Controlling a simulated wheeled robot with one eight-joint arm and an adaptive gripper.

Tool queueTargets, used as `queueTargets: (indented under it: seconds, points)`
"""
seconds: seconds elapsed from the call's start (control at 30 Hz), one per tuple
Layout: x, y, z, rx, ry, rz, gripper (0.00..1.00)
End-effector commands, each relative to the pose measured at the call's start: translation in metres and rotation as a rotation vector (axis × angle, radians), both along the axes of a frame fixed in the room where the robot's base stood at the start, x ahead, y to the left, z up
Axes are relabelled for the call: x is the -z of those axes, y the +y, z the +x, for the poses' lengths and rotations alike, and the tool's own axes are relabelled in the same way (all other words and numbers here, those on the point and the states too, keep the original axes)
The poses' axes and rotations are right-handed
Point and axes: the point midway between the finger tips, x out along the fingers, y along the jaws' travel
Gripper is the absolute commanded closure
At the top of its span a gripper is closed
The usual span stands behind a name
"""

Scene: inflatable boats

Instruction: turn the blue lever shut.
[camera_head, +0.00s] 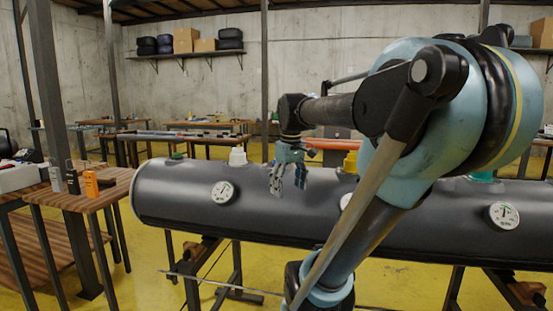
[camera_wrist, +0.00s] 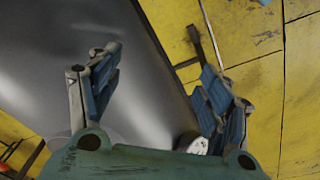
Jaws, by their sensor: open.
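I cannot make out a blue lever in either view; it may be hidden behind my arm. My gripper (camera_head: 288,178) is open and points down at the tube between the white and yellow fittings. In the wrist view its two blue-padded fingers (camera_wrist: 160,70) are spread, with nothing between them but the tube's dark surface (camera_wrist: 150,95) beyond.
Round white gauges (camera_head: 222,193) (camera_head: 503,215) sit on the tube's near side; one shows partly by the right finger in the wrist view (camera_wrist: 198,145). A wooden table (camera_head: 100,195) with an orange device (camera_head: 91,184) stands at left.

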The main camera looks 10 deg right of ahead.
Motion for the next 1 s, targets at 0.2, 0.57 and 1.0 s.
queueTargets:
  seconds: [0.2, 0.57, 1.0]
  points:
    - [-0.062, 0.003, 0.05, -0.154, 0.027, -0.016, 0.28]
    - [-0.148, 0.007, 0.129, -0.416, 0.07, -0.035, 0.28]
    - [-0.216, 0.011, 0.206, -0.687, 0.113, -0.042, 0.28]
